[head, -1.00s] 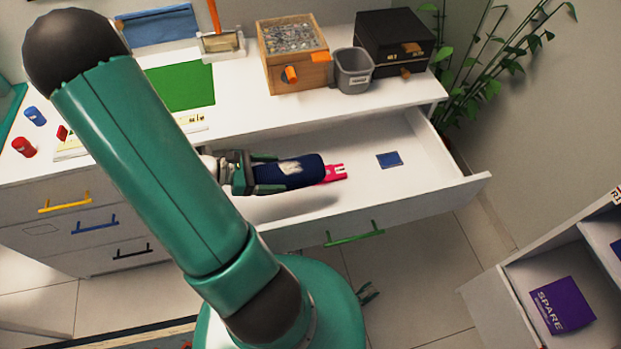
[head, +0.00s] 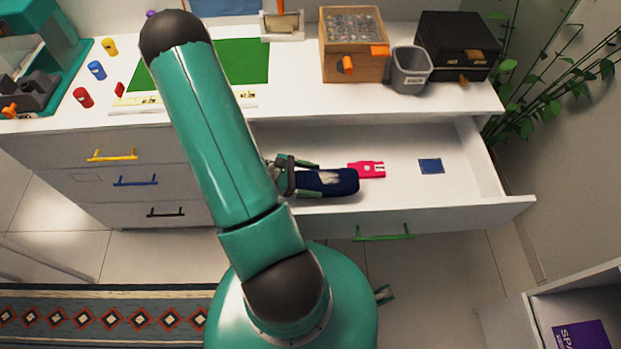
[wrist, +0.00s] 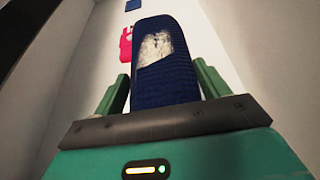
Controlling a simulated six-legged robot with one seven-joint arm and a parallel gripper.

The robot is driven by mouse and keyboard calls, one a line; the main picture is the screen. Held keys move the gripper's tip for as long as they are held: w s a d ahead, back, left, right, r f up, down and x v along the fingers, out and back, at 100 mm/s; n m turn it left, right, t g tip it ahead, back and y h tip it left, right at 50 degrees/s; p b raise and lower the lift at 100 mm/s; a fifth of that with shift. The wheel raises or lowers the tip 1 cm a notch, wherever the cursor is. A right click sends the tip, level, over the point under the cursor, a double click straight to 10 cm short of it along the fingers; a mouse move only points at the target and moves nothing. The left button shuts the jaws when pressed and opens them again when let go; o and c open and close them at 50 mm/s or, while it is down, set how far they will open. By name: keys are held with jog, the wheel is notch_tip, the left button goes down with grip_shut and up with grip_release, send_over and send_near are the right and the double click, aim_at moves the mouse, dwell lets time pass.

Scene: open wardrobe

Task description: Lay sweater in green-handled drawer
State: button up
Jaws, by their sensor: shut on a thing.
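The sweater (head: 341,182) is a folded dark navy bundle with a pale patch; it also shows in the wrist view (wrist: 176,85). My gripper (head: 308,179) is shut on it, one green finger on each side. They are over the left part of the open drawer with the green handle (head: 384,238). In the wrist view the white drawer (wrist: 205,30) lies beyond the sweater. I cannot tell whether the sweater touches the drawer floor.
In the drawer lie a pink item (head: 366,170) and a small blue square (head: 430,166), with bare floor around them. A grey bin (head: 410,72), a wooden box (head: 352,50) and a black box (head: 457,47) stand on the top above. A purple SPARE box (head: 588,338) is at lower right.

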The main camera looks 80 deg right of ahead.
jog(key=shift+f, duration=0.55)
jog(key=o, duration=1.2)
jog(key=shift+c, duration=0.2)
jog(key=shift+r, duration=0.3)
jog(key=v, duration=1.2)
jog(key=shift+r, duration=0.35)
